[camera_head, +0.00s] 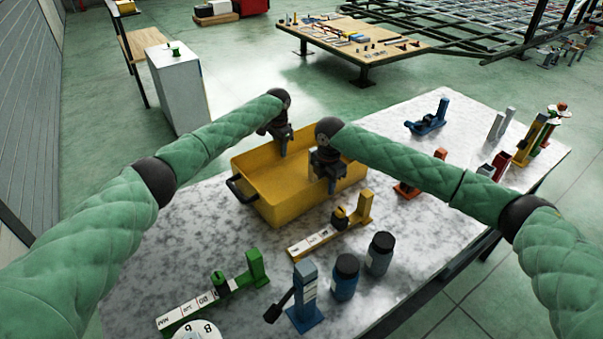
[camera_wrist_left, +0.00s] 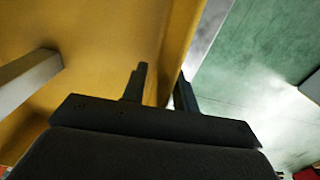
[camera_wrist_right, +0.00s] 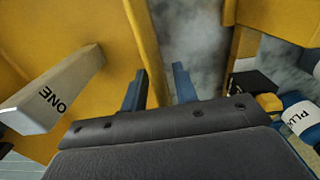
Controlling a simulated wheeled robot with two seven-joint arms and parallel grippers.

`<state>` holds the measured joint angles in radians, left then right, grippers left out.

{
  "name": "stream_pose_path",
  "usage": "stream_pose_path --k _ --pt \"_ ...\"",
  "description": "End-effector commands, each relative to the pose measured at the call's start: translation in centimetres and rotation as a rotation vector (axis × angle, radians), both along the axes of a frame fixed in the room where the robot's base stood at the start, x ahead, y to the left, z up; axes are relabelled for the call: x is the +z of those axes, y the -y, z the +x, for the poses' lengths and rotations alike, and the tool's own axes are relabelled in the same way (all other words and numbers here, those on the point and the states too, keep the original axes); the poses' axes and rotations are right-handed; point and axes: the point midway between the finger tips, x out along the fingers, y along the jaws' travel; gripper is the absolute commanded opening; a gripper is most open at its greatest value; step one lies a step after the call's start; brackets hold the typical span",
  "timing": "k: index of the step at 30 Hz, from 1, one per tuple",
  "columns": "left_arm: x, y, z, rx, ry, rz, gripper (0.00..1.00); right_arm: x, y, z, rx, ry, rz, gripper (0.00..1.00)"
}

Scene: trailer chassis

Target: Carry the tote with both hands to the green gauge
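The yellow tote (camera_head: 265,185) stands on the marbled table, with a black handle (camera_head: 241,190) at its left end. My left gripper (camera_head: 283,150) is at its far wall; in the left wrist view the fingers (camera_wrist_left: 160,88) sit either side of the wall. My right gripper (camera_head: 331,182) is at the near wall; in the right wrist view its fingers (camera_wrist_right: 158,88) straddle the wall with a gap beside one finger. Both look open. The green gauge (camera_head: 257,268), a post with a lettered strip, stands front left, clear of the tote. The arms hide parts of the tote.
A yellow gauge (camera_head: 364,207) stands close beside the tote's near side. Two dark-lidded jars (camera_head: 346,277) (camera_head: 379,255) and a blue lever fixture (camera_head: 305,290) stand at the front. A white dial (camera_head: 197,331) is by the green gauge. Bare tabletop lies left of the tote.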

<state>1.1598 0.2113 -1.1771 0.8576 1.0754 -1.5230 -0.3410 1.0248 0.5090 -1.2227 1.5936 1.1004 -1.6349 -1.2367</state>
Motion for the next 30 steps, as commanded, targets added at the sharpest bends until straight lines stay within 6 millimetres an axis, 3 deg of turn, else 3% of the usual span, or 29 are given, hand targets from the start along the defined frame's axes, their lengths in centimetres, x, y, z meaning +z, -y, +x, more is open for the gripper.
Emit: stream_pose_path --k 4,8,9,30 --pt "0.02 0.00 0.00 0.000 0.000 0.000 0.27 0.01 -0.01 -0.01 0.000 0.000 0.000 0.27" --pt "0.03 -0.01 0.00 0.000 0.000 0.000 0.02 0.02 -0.01 0.01 0.000 0.000 0.000 0.02" --pt "0.04 -0.01 0.01 0.000 0.000 0.000 0.00 0.02 -0.01 0.01 0.000 0.000 0.000 0.00" --pt "0.07 -0.05 0.02 0.001 0.000 0.000 0.00 0.05 0.00 0.00 0.000 0.000 0.000 0.00"
